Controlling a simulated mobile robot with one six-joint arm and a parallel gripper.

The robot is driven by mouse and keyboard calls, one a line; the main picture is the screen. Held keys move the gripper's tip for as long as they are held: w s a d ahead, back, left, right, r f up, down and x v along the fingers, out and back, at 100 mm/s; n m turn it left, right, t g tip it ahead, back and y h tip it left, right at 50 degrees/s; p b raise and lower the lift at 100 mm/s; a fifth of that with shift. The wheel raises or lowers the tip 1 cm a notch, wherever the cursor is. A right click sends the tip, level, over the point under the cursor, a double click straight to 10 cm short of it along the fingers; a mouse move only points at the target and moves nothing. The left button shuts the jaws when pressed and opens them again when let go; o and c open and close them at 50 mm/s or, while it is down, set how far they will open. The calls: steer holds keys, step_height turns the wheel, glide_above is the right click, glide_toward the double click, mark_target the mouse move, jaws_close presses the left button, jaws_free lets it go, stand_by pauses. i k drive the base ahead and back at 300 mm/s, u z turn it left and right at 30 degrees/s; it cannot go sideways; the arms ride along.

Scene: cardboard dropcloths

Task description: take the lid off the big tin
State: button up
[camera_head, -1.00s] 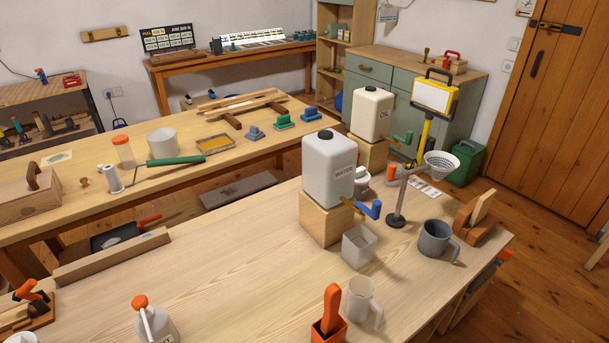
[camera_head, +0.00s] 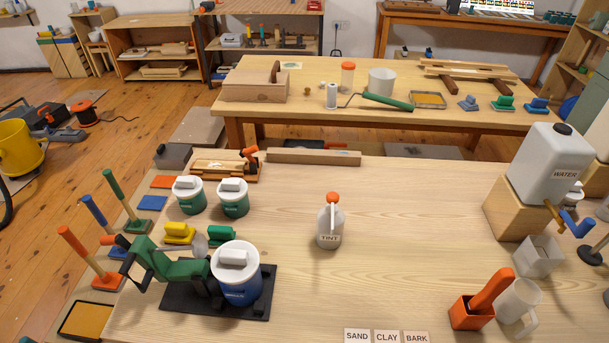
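The big tin (camera_head: 240,290) is blue and stands upright on the near left of the front bench. Its white lid (camera_head: 237,254) with a blocky white handle sits on top of it. The tin stands on a black base plate (camera_head: 190,303), beside a green clamp-like device (camera_head: 165,262) at its left. Two smaller green tins, one at the left (camera_head: 189,202) and one at the right (camera_head: 233,206), stand behind it, each with a white lid on. My gripper is not in view.
A yellow-topped block (camera_head: 179,232) and a green-topped block (camera_head: 220,236) stand close behind the big tin. A tint bottle (camera_head: 330,227) stands mid-bench. Upright-handled tools (camera_head: 90,259) line the left edge. The bench middle (camera_head: 400,220) is mostly clear.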

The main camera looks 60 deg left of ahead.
mark_target(235, 261)
steer(key=u, duration=0.35)
steer(key=k, duration=0.1)
steer(key=u, duration=2.55)
steer(key=k, duration=0.9)
steer(key=z, duration=0.15)
steer(key=i, duration=1.4)
steer(key=u, duration=0.05)
